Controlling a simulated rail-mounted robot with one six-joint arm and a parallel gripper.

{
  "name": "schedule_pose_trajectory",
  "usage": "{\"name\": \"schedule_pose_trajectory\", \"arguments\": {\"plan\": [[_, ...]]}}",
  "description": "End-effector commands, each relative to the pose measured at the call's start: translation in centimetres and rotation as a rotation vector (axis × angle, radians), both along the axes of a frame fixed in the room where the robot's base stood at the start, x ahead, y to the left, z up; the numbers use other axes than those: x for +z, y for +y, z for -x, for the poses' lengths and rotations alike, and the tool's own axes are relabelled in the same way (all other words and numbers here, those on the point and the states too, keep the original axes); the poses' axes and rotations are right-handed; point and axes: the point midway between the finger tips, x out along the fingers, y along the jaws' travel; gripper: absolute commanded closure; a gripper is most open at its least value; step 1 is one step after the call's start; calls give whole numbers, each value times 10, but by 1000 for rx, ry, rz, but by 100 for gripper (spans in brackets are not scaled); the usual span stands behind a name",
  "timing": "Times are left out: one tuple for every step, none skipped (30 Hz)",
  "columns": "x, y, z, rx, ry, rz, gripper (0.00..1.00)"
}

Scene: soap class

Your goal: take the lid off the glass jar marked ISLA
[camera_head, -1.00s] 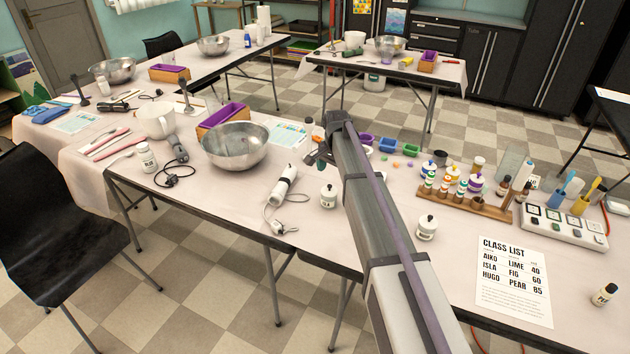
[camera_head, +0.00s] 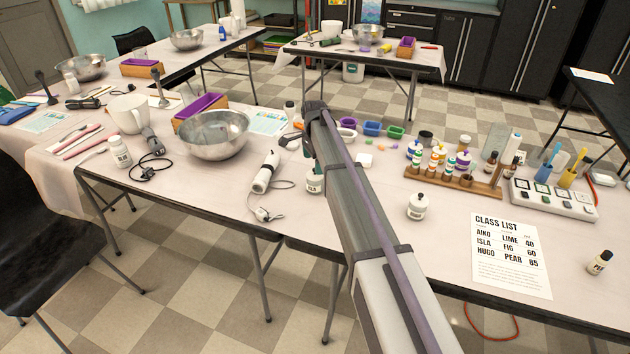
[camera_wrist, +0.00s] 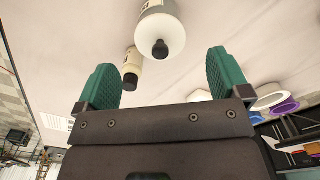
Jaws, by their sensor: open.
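A small white jar (camera_head: 314,185) with a dark knobbed lid stands on the table just left of my forearm; its small label seems to read ISLA. My arm partly covers it. My gripper (camera_head: 300,142) hangs above and behind this jar, apart from it. In the wrist view my gripper (camera_wrist: 162,80) is open and empty, with green fingertips wide apart. A pale jar with a dark knob (camera_wrist: 159,30) shows ahead between the fingertips, touching neither. I cannot read its label there. A second similar jar (camera_head: 417,207) stands to the right of my forearm.
A bottle with a dark cap (camera_wrist: 132,70) is near the left fingertip. A white corded tool (camera_head: 265,173) and a steel bowl (camera_head: 213,137) lie left. A wooden rack of bottles (camera_head: 455,182) and the class list (camera_head: 510,255) are right. Table around the jars is mostly bare.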

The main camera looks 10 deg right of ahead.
Motion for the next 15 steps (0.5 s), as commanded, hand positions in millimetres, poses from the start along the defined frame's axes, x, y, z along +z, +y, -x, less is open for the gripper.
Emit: {"name": "schedule_pose_trajectory", "arguments": {"plan": [[-19,-1,0,0,0,0,6],[-26,-1,0,0,0,0,6],[-35,-1,0,0,0,0,6],[-40,-1,0,0,0,0,6],[-43,-1,0,0,0,0,6],[-46,-1,0,0,0,0,6],[-46,-1,0,0,0,0,6],[-45,-1,0,0,0,0,6],[-43,-1,0,0,0,0,6],[-42,-1,0,0,0,0,6],[-41,-1,0,0,0,0,6],[-41,-1,0,0,0,0,6],[-41,-1,0,0,0,0,6],[-41,-1,0,0,0,0,9],[-41,-1,0,0,0,0,13]]}}
